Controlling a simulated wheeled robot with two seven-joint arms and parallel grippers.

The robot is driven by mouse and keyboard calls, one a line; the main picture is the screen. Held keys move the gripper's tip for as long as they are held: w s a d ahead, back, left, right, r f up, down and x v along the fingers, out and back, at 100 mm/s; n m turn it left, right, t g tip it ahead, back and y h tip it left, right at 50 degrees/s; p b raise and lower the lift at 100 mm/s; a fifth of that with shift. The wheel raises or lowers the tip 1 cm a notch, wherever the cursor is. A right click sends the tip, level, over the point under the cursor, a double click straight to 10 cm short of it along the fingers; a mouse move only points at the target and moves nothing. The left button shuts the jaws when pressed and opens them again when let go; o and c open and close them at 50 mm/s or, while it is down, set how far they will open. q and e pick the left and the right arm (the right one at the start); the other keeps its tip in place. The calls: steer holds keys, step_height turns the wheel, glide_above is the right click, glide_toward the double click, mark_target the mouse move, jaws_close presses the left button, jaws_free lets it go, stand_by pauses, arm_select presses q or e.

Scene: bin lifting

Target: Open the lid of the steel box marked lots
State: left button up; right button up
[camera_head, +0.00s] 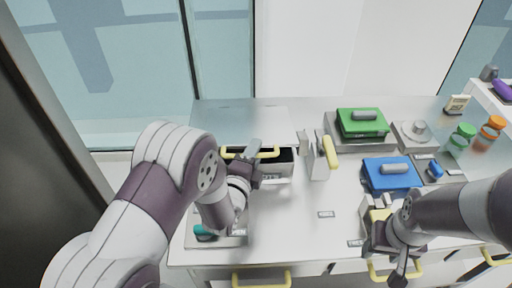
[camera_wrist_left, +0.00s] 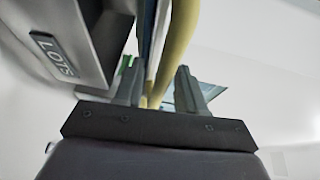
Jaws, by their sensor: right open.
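The steel box (camera_head: 270,181) stands at the middle left of the bench. Its label reading LOTS (camera_wrist_left: 53,53) shows in the left wrist view. Its lid (camera_head: 240,122) looks raised, and a dark interior shows under the lid's front edge. A yellow handle (camera_head: 233,153) runs along that edge. My left gripper (camera_head: 253,150) is at the handle. In the left wrist view the yellow bar (camera_wrist_left: 182,35) passes between the fingers (camera_wrist_left: 160,85), which stand apart with a gap on one side. My right gripper (camera_head: 392,262) is open, near the bench's front right, away from the box.
A grey upright holder with a yellow handle (camera_head: 329,152) stands right of the box. A green-lidded box (camera_head: 361,123) and a blue box (camera_head: 391,174) stand further right. A tray (camera_head: 232,240) lies at front left. The bench middle (camera_head: 295,225) is clear.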

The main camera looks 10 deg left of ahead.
arm_select(q)
steer(key=shift+w, duration=0.7)
